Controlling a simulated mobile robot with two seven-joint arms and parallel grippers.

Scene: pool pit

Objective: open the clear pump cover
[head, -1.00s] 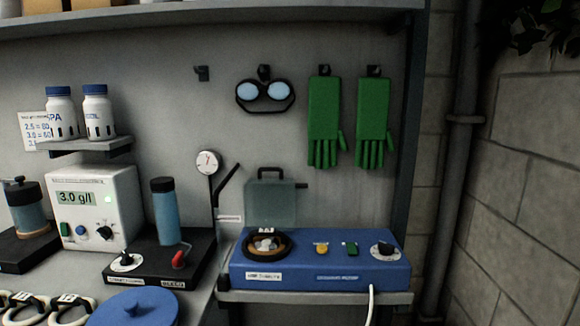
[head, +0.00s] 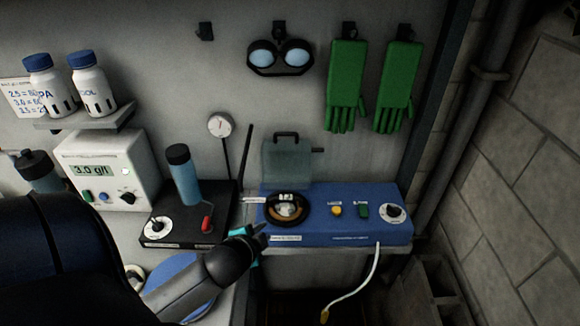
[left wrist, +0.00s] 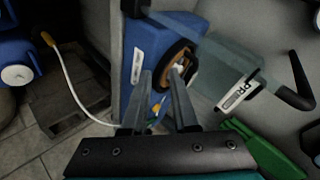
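The clear pump cover (head: 287,163) is a see-through grey-green panel with a dark handle on top. It stands upright behind the round pump head (head: 288,208) on the blue pump unit (head: 330,232). In the left wrist view the cover (left wrist: 222,72) shows at the upper right, with a white label, its handle (left wrist: 292,92) further right. My left gripper (head: 262,236) is at the front left corner of the blue unit, apart from the cover. In the left wrist view its two fingers (left wrist: 166,84) are spread, with nothing between them. My right gripper is not in view.
Left of the pump is a black stirrer base (head: 180,228) with a blue bottle (head: 184,176). A white cable (head: 368,274) hangs from the unit's front. Goggles (head: 280,57) and green gloves (head: 347,85) hang above.

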